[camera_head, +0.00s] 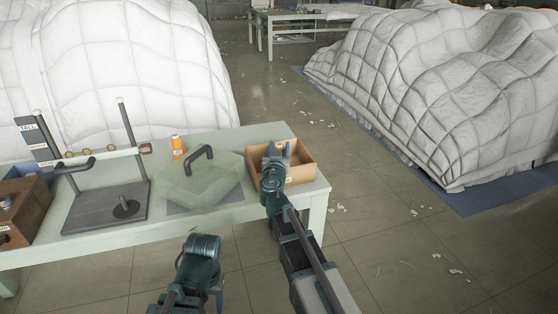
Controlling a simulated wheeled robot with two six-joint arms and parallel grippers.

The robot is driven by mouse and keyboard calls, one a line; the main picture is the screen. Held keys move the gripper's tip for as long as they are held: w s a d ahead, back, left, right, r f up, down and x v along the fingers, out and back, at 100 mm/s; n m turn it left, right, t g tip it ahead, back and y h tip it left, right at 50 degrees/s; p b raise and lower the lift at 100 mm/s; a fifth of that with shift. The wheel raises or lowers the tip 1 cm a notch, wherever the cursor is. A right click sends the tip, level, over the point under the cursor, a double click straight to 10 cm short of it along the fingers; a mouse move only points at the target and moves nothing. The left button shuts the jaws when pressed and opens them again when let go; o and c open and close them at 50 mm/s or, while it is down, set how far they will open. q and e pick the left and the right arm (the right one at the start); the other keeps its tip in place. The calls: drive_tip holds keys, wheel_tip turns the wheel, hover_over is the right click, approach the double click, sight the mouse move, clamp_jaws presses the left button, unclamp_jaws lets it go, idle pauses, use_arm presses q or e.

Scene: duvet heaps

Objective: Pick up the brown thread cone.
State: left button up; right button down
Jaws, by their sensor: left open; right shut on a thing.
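My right gripper (278,150) is over the open cardboard box (307,173) at the right end of the table. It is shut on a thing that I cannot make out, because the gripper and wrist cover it. I cannot clearly pick out the brown thread cone in this view. A small brown piece (145,148) shows at the end of the pale horizontal rod on the stand, too small to name. My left gripper (213,284) is open, low in front of the table, with its fingers mostly hidden by its own wrist.
On the pale green table (230,136) stand an orange labelled container (178,147), a translucent block with a dark handle (198,160), a dark stand (91,212) and a wooden box (30,213). White duvet heaps (445,95) lie beyond. Floor to the right is mostly free.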

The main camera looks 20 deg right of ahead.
drive_tip(key=shift+r, duration=0.15)
wheel_tip(320, 180, up, 10)
drive_tip(key=p, duration=1)
